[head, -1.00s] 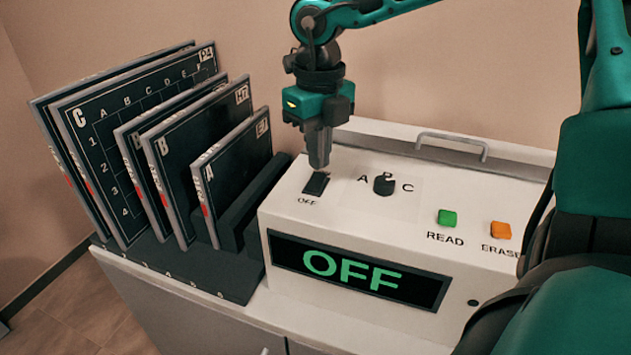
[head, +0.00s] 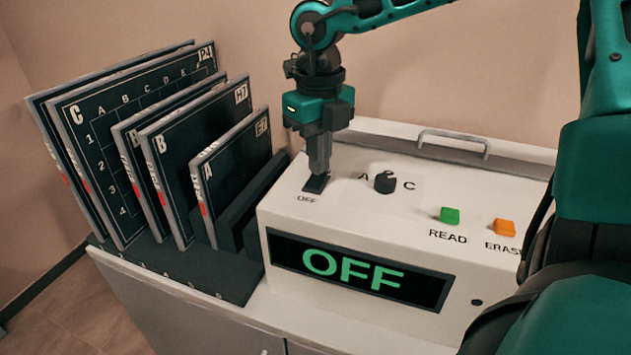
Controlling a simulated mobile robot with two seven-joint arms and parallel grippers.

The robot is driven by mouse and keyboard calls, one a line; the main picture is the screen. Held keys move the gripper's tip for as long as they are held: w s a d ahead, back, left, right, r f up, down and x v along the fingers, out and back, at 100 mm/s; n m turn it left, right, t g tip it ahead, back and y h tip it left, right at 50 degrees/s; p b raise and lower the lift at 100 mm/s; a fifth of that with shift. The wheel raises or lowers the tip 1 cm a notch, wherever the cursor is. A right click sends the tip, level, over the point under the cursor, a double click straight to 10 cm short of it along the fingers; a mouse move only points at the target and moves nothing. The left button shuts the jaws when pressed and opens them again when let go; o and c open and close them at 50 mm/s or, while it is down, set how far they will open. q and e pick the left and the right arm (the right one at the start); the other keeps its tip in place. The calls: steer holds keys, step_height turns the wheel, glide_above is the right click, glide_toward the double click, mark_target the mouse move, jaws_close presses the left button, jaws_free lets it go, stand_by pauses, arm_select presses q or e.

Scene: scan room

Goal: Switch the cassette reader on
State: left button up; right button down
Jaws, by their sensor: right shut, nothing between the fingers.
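The cassette reader (head: 270,285) is a white box with a sloped top, and its display (head: 358,271) reads OFF in green. A small black rocker switch (head: 316,184) sits at the top left of the panel, above the label OFF. My right gripper (head: 318,170) points down with its fingers shut and empty. Its tips are at the switch and seem to touch it, covering its upper part. My left gripper is not in view.
A black selector knob (head: 385,182), a green READ button (head: 450,215) and an orange ERASE button (head: 503,227) are right of the switch. Several dark cassettes (head: 140,140) stand in a rack (head: 215,270) at the left. A metal handle (head: 455,139) is behind the panel.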

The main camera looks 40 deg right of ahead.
steer(key=shift+f+b, duration=0.3)
steer(key=shift+f, duration=0.05)
steer(key=shift+r+p, duration=2)
steer(key=shift+r, duration=1.55)
